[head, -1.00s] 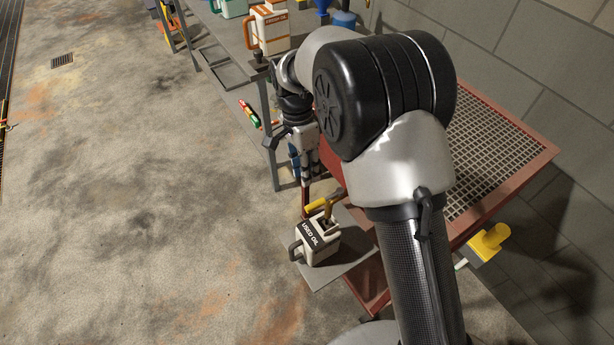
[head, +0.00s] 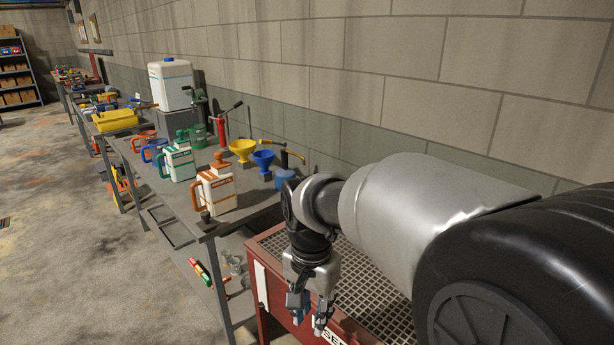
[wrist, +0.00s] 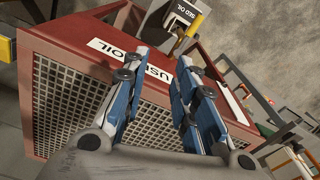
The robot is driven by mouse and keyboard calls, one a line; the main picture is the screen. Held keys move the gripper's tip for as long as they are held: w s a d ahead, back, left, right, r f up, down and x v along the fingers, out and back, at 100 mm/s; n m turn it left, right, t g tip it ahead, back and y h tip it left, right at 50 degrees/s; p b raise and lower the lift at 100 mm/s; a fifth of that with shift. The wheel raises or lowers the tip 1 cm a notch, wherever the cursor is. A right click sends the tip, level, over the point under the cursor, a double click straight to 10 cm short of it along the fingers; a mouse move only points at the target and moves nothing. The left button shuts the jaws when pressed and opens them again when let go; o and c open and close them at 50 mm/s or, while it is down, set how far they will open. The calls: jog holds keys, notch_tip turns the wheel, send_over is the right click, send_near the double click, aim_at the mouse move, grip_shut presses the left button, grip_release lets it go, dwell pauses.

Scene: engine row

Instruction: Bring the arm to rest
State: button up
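My gripper (head: 310,318) hangs fingers-down over the left part of the red oil drain stand (head: 262,290), at the end of my bent arm. In the wrist view my gripper (wrist: 165,60) shows two blue-padded fingers standing apart with nothing between them. Below them is the red stand's side with its "USED OIL" label (wrist: 130,60), and its mesh top (wrist: 75,105) lies to the left. I cannot tell how far the fingertips are from the stand.
A grey bench (head: 222,225) beyond the stand carries a white and orange jug (head: 215,190), a green-marked jug (head: 179,165) and funnels. The block wall (head: 420,90) runs along the right. A used-oil jug (wrist: 178,20) stands below the stand's side. Open floor (head: 60,260) lies left.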

jog(key=s+d+r+n+t, duration=0.2)
jog(key=s+d, duration=0.4)
jog(key=s, duration=0.3)
jog(key=s+d+r+n+t, duration=0.2)
jog(key=s+d+r+n, duration=0.1)
jog(key=s+d, duration=0.4)
jog(key=s+n, duration=0.1)
jog(key=s, duration=0.2)
jog(key=shift+s, duration=0.15)
jog(key=shift+d, duration=0.1)
dwell(4.2)
